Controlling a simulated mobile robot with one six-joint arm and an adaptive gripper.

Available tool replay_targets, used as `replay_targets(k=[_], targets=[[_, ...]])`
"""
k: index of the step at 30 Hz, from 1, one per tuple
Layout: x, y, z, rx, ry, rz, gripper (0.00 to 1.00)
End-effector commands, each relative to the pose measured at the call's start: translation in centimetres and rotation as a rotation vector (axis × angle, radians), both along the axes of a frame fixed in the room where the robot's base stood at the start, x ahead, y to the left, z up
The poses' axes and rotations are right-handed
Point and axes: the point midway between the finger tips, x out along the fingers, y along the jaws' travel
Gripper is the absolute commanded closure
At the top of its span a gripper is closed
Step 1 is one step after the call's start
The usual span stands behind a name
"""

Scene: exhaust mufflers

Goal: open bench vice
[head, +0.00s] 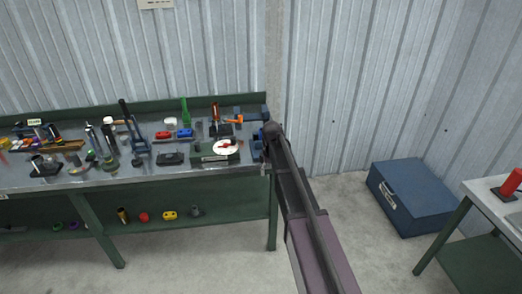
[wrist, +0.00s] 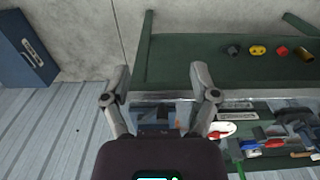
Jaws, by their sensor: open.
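The bench vice appears to be the blue body (head: 257,143) at the right end of the workbench, partly hidden behind my arm in the head view. Blue and grey parts of it (wrist: 157,116) show between my fingers in the wrist view, near the bench edge. Its jaws and handle are too small or hidden to make out. My gripper (wrist: 162,82) is open, with its two fingers wide apart and nothing held. The fingers reach over the bench end on either side of the blue body; I cannot tell whether they touch it.
The workbench (head: 60,180) is crowded with tools left of the vice. A white-and-red disc (head: 226,147) lies close by. A corrugated wall (head: 340,80) stands behind. A blue case (head: 410,195) is on the floor at right, beside another table (head: 490,190). The floor between is clear.

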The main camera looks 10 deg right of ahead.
Motion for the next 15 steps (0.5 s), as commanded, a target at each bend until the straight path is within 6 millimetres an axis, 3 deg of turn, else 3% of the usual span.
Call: replay_targets(k=[1,6,12,15], targets=[[3.9,0.0,1.5,0.0,0.0,0.004,0.23],[11.7,0.0,3.8,0.0,0.0,0.014,0.23],[17.9,0.1,5.5,0.0,0.0,0.022,0.23],[19.5,0.1,5.9,0.0,0.0,0.025,0.23]])
